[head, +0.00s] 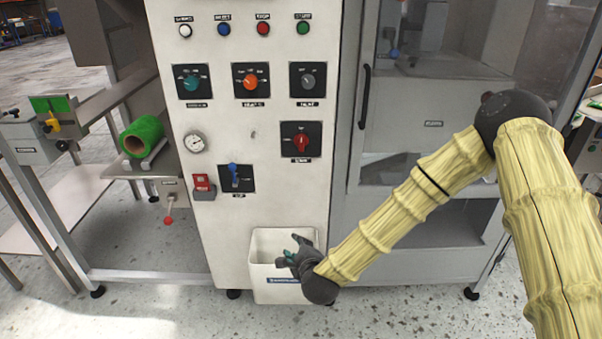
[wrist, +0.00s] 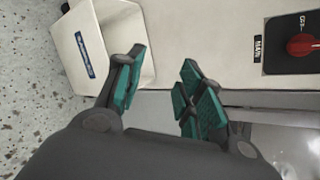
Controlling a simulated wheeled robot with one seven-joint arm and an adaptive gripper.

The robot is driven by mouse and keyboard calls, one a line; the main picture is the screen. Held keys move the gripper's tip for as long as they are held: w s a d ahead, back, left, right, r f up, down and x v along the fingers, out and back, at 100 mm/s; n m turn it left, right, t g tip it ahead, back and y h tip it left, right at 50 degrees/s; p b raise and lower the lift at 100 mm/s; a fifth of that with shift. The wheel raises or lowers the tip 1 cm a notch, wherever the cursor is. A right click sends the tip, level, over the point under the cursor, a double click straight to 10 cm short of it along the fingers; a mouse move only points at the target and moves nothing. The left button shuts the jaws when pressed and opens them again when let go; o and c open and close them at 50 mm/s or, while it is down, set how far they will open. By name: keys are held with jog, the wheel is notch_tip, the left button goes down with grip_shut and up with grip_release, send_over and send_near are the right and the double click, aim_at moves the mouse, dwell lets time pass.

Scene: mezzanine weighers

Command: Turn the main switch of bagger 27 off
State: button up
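The main switch (head: 301,143) is a red rotary knob on a black square plate, at the right side of the white control panel. It also shows at the right edge of the wrist view (wrist: 303,46), beside a label that seems to read MAIN. I cannot tell which marked position the knob points to. My gripper (head: 289,257) is low in front of the panel, well below the switch and in front of a white bin. In the wrist view my gripper (wrist: 162,92) has its teal-padded fingers apart, with nothing between them. No bagger number is legible.
The panel also carries a teal knob (head: 191,81), an orange-red knob (head: 250,82), a grey knob (head: 308,80), a blue-handled switch (head: 235,178) and a red lockout piece (head: 203,184). The white bin (head: 310,290) stands below. A door handle (head: 364,97) is right of the panel.

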jog(key=w+r+m+t+h+b, duration=0.1)
jog(key=w+r+m+t+b, duration=0.15)
jog(key=w+r+m, duration=0.45)
jog(key=m+t+h+b, duration=0.2)
jog(key=m+t+h, duration=0.1)
jog(key=m, duration=0.4)
send_near(301, 143)
jog(key=w+p, duration=0.1)
jog(key=w, duration=0.8)
jog(key=shift+d+f+p, duration=0.15)
jog(key=shift+d+p, duration=0.05)
jog(key=shift+p, duration=0.15)
grip_shut()
